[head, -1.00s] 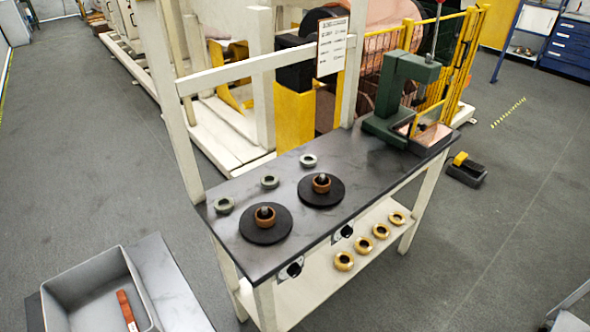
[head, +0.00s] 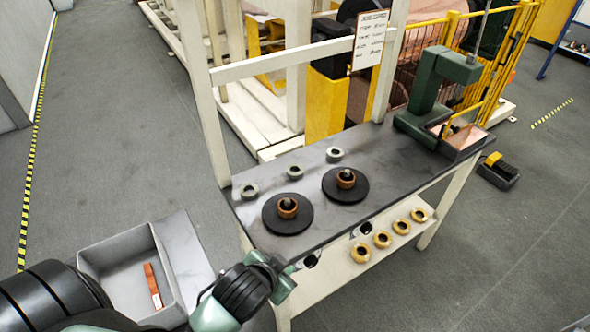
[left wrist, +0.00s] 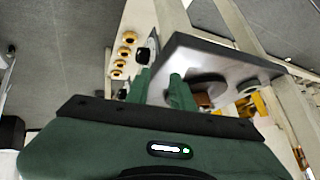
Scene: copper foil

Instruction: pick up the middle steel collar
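Three grey steel collars stand in a row along the back left of the dark bench top (head: 385,180). The middle steel collar (head: 295,172) lies between the left collar (head: 250,190) and the right collar (head: 334,154). My left gripper (head: 288,270) is at the bench's front left edge, apart from the collars, with the left black disc between them. In the left wrist view, its two green fingers (left wrist: 161,88) stand apart with nothing between them. One steel collar (left wrist: 248,87) shows to their right there; I cannot tell which. My right gripper is not in view.
Two black discs (head: 271,222) (head: 359,193) with copper-coloured rings on posts stand in front of the collars. A green press (head: 425,92) stands at the bench's right end. Several brass rings (head: 382,239) lie on the lower shelf. A grey bin (head: 100,258) stands at lower left.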

